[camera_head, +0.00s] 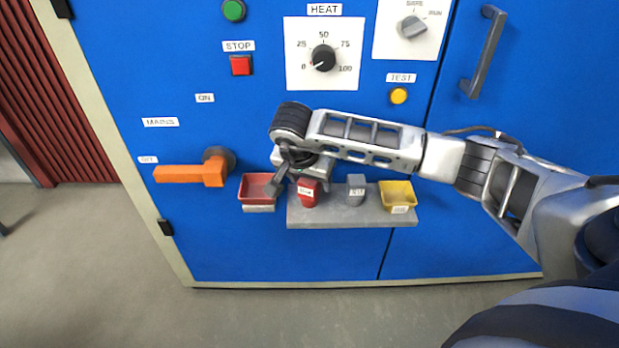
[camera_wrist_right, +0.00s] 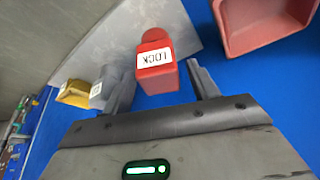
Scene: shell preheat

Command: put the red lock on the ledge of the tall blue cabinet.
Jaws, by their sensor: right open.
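The red lock (camera_head: 308,192), with a white label, is at the left part of the grey ledge (camera_head: 345,218) on the tall blue cabinet (camera_head: 250,258). My right gripper (camera_head: 293,177) is close above and beside it. In the right wrist view the lock (camera_wrist_right: 154,62) lies ahead of and between the spread fingers (camera_wrist_right: 160,78), and its label reads LOCK. The fingers are open and show a gap on both sides of it. Whether the lock's underside rests fully on the ledge is hard to tell. My left gripper is not in view.
A grey labelled block (camera_head: 356,189) and a yellow bin (camera_head: 398,196) are to the lock's right. A red bin (camera_head: 257,188) is to its left. An orange MAINS handle (camera_head: 190,175) sticks out further left. Knobs and buttons are above. The ledge's front strip is bare.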

